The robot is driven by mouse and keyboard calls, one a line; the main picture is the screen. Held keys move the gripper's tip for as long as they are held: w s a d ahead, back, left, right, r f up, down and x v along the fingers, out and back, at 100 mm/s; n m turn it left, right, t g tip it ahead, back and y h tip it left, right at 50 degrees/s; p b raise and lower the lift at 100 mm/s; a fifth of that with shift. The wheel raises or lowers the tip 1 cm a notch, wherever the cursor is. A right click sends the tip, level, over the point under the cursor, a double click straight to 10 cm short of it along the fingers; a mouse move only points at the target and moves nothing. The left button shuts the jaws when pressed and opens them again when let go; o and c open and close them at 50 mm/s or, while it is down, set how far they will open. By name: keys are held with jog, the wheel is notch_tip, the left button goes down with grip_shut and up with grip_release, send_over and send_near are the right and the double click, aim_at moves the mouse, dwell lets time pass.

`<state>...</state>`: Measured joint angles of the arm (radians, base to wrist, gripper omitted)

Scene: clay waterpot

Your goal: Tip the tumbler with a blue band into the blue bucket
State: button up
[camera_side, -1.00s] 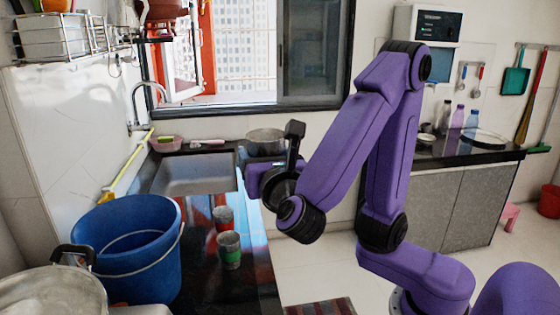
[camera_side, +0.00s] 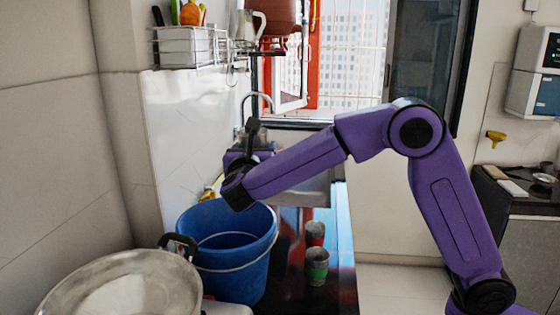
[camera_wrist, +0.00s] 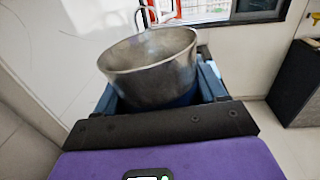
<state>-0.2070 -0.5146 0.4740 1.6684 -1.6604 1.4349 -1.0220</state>
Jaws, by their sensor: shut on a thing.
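The tumbler with a blue band (camera_wrist: 152,60) is a grey metal cup, open at the top, with blue showing low on its side. My gripper (camera_wrist: 160,90) is shut on it, one finger at each side, and it looks roughly upright. In the side view my gripper (camera_side: 240,160) is above the far side of the blue bucket (camera_side: 232,262), and the held tumbler is hidden there behind my wrist. The bucket stands on the dark counter with its mouth open upward. It cannot be made out in the wrist view.
A red-banded tumbler (camera_side: 315,234) and a green-banded tumbler (camera_side: 317,266) stand on the counter (camera_side: 340,245) right of the bucket. A large metal pot (camera_side: 125,290) is at the front left. A wall rack (camera_side: 190,48) hangs above, near the tap.

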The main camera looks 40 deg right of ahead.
jog(key=w+d, duration=0.2)
jog(key=w, duration=0.4)
notch_tip(320, 180, down, 12)
jog(key=s+d+n, duration=0.1)
jog(key=n, duration=0.8)
jog(key=shift+s, duration=0.3)
jog(key=shift+d+f+n, duration=0.1)
jog(key=shift+f+n, duration=0.3)
jog(key=shift+n, duration=0.7)
jog(key=shift+f+n, duration=0.1)
jog(key=shift+n, duration=0.6)
